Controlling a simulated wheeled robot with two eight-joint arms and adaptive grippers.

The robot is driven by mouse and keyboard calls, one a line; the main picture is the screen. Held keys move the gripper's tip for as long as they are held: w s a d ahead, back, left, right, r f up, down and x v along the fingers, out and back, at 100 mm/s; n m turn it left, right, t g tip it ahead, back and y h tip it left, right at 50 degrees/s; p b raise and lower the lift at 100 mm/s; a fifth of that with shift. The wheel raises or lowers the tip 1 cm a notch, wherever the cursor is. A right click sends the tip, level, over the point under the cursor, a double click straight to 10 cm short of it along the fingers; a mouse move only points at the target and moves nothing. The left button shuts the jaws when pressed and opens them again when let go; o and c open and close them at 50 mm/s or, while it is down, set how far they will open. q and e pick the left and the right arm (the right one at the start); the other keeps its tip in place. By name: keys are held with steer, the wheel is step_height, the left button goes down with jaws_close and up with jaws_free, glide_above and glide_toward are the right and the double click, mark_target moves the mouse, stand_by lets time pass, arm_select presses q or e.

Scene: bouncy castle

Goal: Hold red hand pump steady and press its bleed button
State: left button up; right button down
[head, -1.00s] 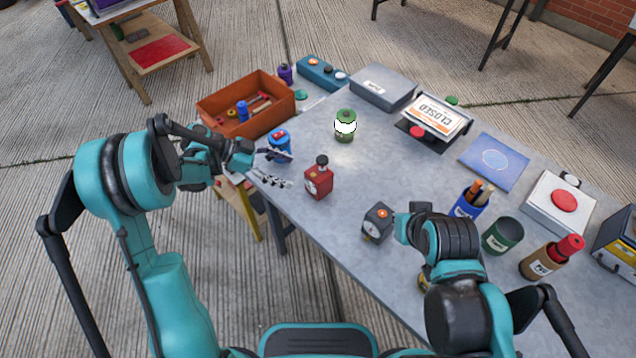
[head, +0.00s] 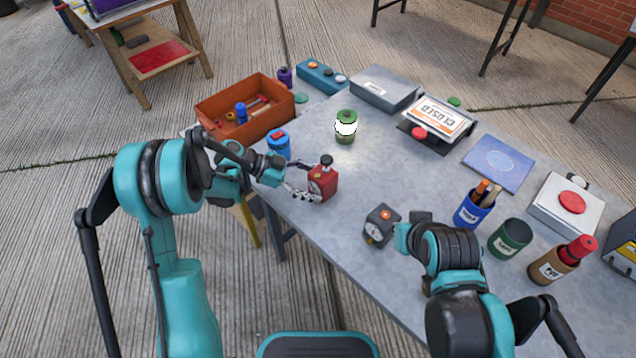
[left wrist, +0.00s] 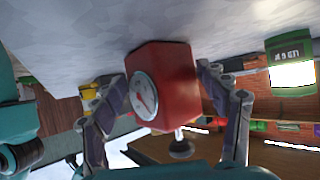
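The red hand pump (head: 324,182) stands upright near the table's front edge, with a black knob on top. In the left wrist view the pump (left wrist: 177,85) appears inverted, its round white gauge on the left face and its knob at the bottom. My left gripper (head: 306,184) has its fingers on either side of the pump, tips close to its sides; in the left wrist view the gripper (left wrist: 162,76) looks open, with narrow gaps beside the pump. I cannot make out the bleed button for certain. My right gripper (head: 403,236) is beside a dark gauge box, its fingers mostly hidden.
The dark gauge box (head: 381,226) is right of the pump. A blue can (head: 278,146) stands behind my left gripper, and a green can (head: 346,128) farther back. An orange crate (head: 270,127) is at left. Cups and a bottle line the right. The table middle is clear.

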arm_select(q)
steer(key=shift+d+f, duration=0.1)
steer(key=shift+d, duration=0.2)
arm_select(e)
steer(key=shift+f, duration=0.15)
arm_select(q)
steer(key=shift+c, duration=0.5)
jaws_close()
steer(key=c, duration=1.6)
jaws_free()
steer(key=o, duration=1.6)
arm_select(e)
steer(key=c, duration=2.3)
jaws_free()
